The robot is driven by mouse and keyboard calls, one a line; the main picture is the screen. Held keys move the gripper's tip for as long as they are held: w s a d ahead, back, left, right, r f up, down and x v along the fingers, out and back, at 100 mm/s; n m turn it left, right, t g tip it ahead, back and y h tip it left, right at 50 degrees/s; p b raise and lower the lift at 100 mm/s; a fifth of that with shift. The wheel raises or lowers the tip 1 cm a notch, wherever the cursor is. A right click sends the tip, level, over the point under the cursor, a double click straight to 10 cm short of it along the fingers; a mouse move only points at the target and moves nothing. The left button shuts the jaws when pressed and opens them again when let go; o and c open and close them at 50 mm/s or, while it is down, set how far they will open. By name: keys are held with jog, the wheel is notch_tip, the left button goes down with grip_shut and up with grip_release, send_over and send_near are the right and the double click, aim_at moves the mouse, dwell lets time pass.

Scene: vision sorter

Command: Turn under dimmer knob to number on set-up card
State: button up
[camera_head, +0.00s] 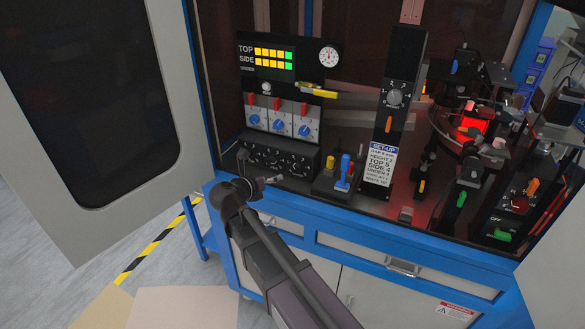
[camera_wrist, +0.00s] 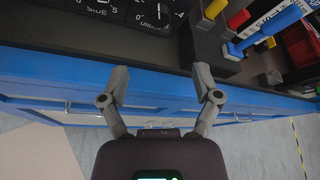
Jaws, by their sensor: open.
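The under dimmer knob (camera_wrist: 157,12) is a black dial with white marks above the word UNDER, cut by the top edge of the wrist view. Its exact setting is unclear. In the head view it is at the right end of a black dimmer box (camera_head: 262,158). The white set-up card (camera_head: 380,166) has a blue heading; its UNDER line looks like 4, but is small. My gripper (camera_wrist: 162,80) is open and empty, fingers apart, in front of the cabinet edge and short of the knob. In the head view my gripper (camera_head: 268,182) is just below the dimmer box.
A display (camera_head: 270,58) shows lit TOP and SIDE bars; its UNDER row is dark. Three blue knobs (camera_head: 278,125) with red switches are above the dimmers. A stand with a blue handle (camera_head: 345,172) is right of the dimmer box. The cabinet's blue front edge (camera_wrist: 60,62) lies below the fingertips.

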aim_at(295, 169)
jog(key=shift+w, duration=0.1)
dwell(0.3)
jog(key=b+x, duration=0.4)
jog(key=x, duration=0.9)
jog(key=shift+w+d+f+b, duration=0.15)
jog(key=shift+w+d+b, duration=0.1)
jog(key=shift+b, duration=0.1)
jog(key=shift+c, duration=0.2)
jog(key=shift+a, duration=0.1)
grip_shut()
